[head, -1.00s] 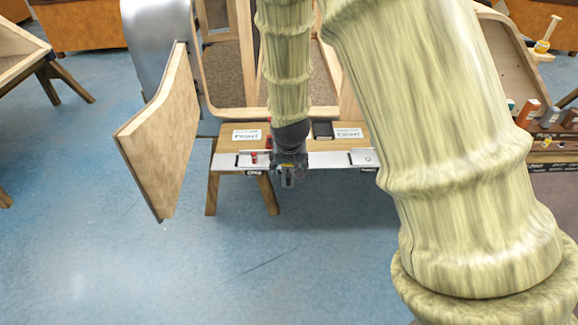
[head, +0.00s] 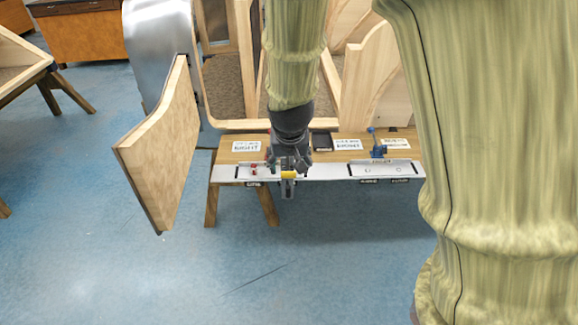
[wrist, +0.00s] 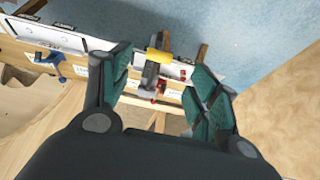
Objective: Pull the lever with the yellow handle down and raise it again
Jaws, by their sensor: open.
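The lever with the yellow handle (wrist: 158,55) shows in the wrist view at the edge of the silver-topped bench, between and just beyond my fingertips. It has a grey arm beneath the yellow grip. In the head view a small part of the yellow handle (head: 288,174) shows right at my gripper (head: 289,160), which hides most of the lever. In the wrist view my gripper (wrist: 164,68) is open, with one finger on each side of the lever. I cannot tell whether either finger touches it.
A blue lever (head: 376,145) stands farther right on the bench (head: 226,173); it also shows in the wrist view (wrist: 50,58). Small red parts (wrist: 183,75) sit near the yellow-handled lever. A wooden panel (head: 160,145) stands at left. The floor in front is clear.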

